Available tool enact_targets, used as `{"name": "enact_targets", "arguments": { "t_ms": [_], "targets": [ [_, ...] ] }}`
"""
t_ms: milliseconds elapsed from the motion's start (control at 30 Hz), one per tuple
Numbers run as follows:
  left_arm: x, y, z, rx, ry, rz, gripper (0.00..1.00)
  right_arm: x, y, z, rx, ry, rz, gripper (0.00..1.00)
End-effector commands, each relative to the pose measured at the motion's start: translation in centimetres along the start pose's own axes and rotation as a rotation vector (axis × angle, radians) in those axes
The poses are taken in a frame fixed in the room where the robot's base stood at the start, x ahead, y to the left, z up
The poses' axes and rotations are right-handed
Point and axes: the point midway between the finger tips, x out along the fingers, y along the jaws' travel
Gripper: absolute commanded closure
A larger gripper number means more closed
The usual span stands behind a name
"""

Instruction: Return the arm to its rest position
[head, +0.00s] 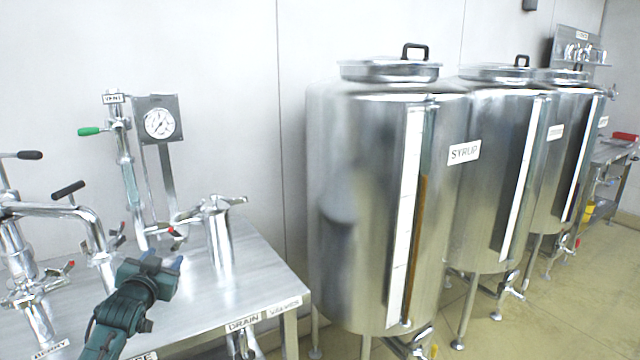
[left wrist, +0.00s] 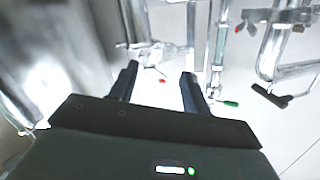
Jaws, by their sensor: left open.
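My left gripper (head: 162,262) is over the steel bench at the lower left of the head view, near the valve stand and the upright steel canister. In the left wrist view my left gripper (left wrist: 158,85) has its two dark fingers apart with nothing between them. Steel pipework and a small red handle tip show beyond the fingers. My right gripper is not in either view.
The steel bench (head: 270,270) holds piping, a pressure gauge (head: 159,124), a green-handled vent valve (head: 92,131) and a steel canister (head: 219,240). Several large tanks, the nearest labelled SYRUP (head: 360,220), stand to the right. Floor (head: 560,310) is open at lower right.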

Motion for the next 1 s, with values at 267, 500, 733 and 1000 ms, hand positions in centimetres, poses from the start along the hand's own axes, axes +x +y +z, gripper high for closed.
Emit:
{"name": "enact_targets", "arguments": {
  "t_ms": [267, 500, 733, 1000],
  "targets": [
    [-7.3, 9.3, 9.6, -0.007, -0.11, 0.148, 0.52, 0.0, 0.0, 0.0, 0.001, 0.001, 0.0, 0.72],
    [-20.1, 18.2, 17.6, -0.074, -0.249, 0.311, 0.52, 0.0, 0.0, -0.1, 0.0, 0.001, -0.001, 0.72],
    [-32.6, 23.3, 20.7, -0.176, -0.38, 0.418, 0.52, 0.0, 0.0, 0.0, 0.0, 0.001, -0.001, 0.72],
    [-37.8, 24.6, 20.8, -0.227, -0.438, 0.45, 0.52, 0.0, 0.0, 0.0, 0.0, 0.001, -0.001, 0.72]
  ]
}}
